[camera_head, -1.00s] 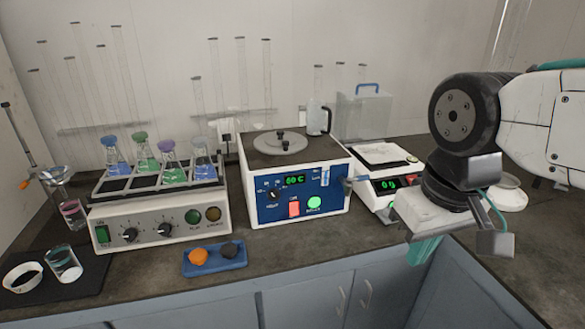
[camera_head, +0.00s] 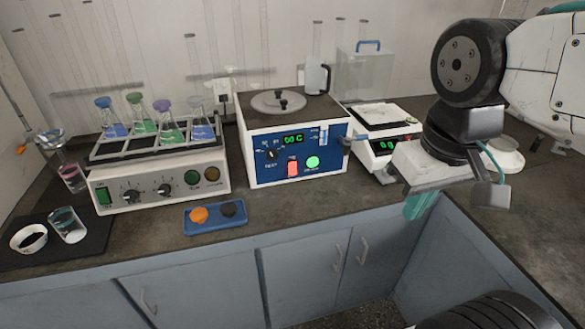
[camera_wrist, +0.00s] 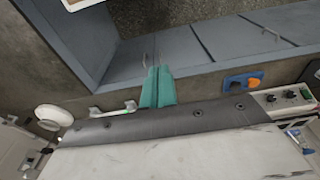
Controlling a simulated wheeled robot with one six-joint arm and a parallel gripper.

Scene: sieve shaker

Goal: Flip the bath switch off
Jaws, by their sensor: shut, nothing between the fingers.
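The bath is a white box with a blue front panel (camera_head: 262,164) in the middle of the bench in the head view. Its green digits (camera_head: 292,138) are lit. A red-orange switch (camera_head: 292,168) sits low on the panel, beside a glowing green lamp (camera_head: 312,162). My gripper (camera_head: 418,206) is to the right of the bath, in front of the bench edge and apart from the switch. Its teal fingers point down and are together in the wrist view (camera_wrist: 157,84), with nothing between them. I cannot make out the bath's switch in the wrist view.
A shaker (camera_head: 160,186) with several flasks stands left of the bath. A blue tray (camera_head: 214,228) with an orange and a dark knob lies in front. A balance (camera_head: 385,147) stands right of the bath, near my arm. Grey cabinets (camera_head: 200,285) run below the bench edge.

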